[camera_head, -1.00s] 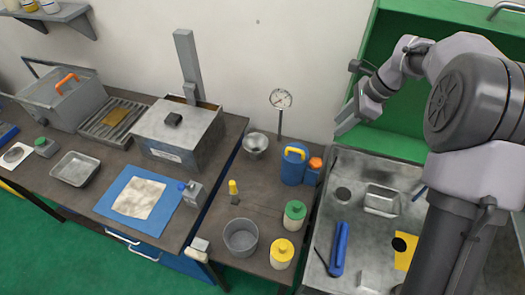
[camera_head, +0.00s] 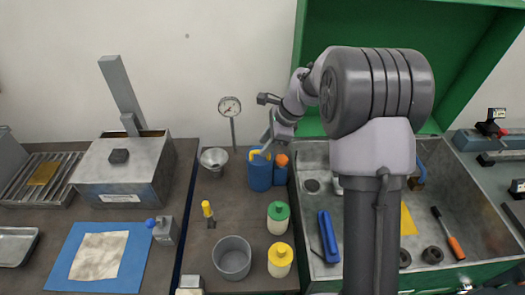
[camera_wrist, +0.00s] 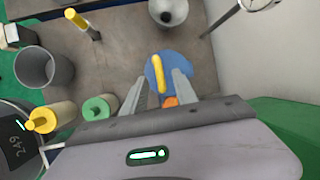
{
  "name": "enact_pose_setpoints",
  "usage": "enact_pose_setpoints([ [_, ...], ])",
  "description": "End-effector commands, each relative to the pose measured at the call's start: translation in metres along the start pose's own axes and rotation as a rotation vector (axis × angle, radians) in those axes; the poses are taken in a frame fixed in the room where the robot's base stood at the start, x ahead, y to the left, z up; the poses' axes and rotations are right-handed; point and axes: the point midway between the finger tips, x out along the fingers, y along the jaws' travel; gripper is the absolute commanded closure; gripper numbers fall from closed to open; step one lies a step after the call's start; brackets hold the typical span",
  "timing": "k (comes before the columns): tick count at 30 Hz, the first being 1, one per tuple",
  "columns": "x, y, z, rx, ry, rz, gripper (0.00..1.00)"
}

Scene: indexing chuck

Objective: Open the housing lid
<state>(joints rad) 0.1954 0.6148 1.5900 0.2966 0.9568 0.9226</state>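A grey metal box housing (camera_head: 150,185) stands on the dark bench at the left in the head view. My gripper (camera_head: 264,147) is well to the right of this box, above the blue can (camera_head: 260,175) with the yellow handle. In the wrist view my gripper (camera_wrist: 159,78) shows its two fingers apart with nothing held between them; the blue can lies below. The housing is not in the wrist view.
A grey post (camera_head: 122,90) rises behind the box. A dial gauge (camera_head: 230,107), a metal funnel (camera_head: 214,160), a grey pot (camera_head: 232,258) and green- and yellow-capped bottles (camera_head: 278,218) stand between the box and my arm. A metal basin (camera_head: 440,195) with tools lies right.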

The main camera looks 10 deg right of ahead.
Motion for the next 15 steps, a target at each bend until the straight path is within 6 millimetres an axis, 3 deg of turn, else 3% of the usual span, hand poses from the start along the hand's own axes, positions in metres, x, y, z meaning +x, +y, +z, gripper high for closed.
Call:
enact_pose_setpoints([
  [4,0.017,0.0,0.0,-0.002,0.0,0.0,0.66],
  [12,0.019,0.0,0.001,-0.001,0.0,0.0,0.66],
  [13,0.019,0.0,0.001,-0.001,0.0,0.0,0.68],
  [15,0.019,0.0,0.001,-0.001,0.0,0.0,0.81],
])
